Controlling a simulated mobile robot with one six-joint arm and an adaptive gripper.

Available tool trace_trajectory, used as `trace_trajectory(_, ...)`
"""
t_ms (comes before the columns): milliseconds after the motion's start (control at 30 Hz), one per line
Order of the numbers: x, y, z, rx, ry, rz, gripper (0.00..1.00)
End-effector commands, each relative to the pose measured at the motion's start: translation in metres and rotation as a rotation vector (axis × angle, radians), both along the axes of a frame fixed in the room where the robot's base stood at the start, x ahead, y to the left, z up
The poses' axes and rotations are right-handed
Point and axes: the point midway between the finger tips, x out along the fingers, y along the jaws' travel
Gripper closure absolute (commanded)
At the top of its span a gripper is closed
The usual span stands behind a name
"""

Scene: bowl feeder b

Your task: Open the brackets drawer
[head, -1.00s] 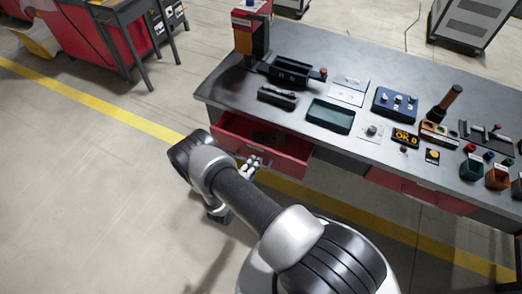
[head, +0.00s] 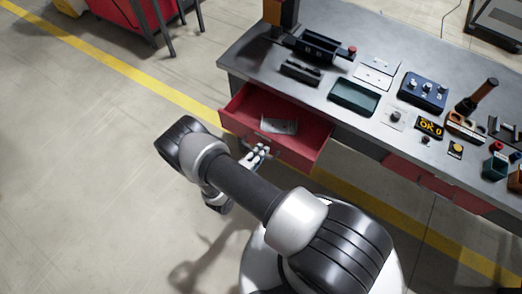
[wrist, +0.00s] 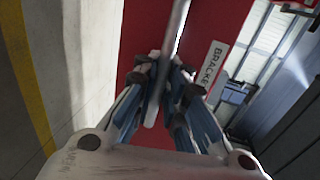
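The brackets drawer (head: 302,155) is red and stands pulled out from under the left end of the workbench. A grey metallic piece (head: 280,126) lies inside it. In the wrist view, its red front carries a white label (wrist: 213,66) of which "BRACKE" can be read. My gripper (head: 258,153) is at the drawer's front. In the wrist view, the fingers of my gripper (wrist: 162,75) close around the grey bar handle (wrist: 179,22) from both sides. The exact contact is partly hidden by the fingers.
The grey workbench top (head: 300,95) holds a green tray (head: 355,97), a blue knob box (head: 423,90) and a black bin (head: 318,46). Another red drawer (head: 425,180) is shut farther right. The floor left of my arm is clear.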

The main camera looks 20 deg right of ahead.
Motion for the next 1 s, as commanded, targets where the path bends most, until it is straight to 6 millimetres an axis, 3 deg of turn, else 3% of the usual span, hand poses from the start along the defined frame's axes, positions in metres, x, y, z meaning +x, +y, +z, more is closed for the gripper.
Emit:
trace_trajectory(267,0.001,0.0,0.0,0.001,-0.001,0.001,0.72)
trace_trajectory(633,-0.002,0.003,0.0,0.002,0.001,0.002,0.71)
trace_trajectory(767,-0.011,0.016,0.004,0.002,0.001,0.005,0.71)
trace_trajectory(1000,-0.042,0.057,0.014,0.003,0.0,0.008,0.71)
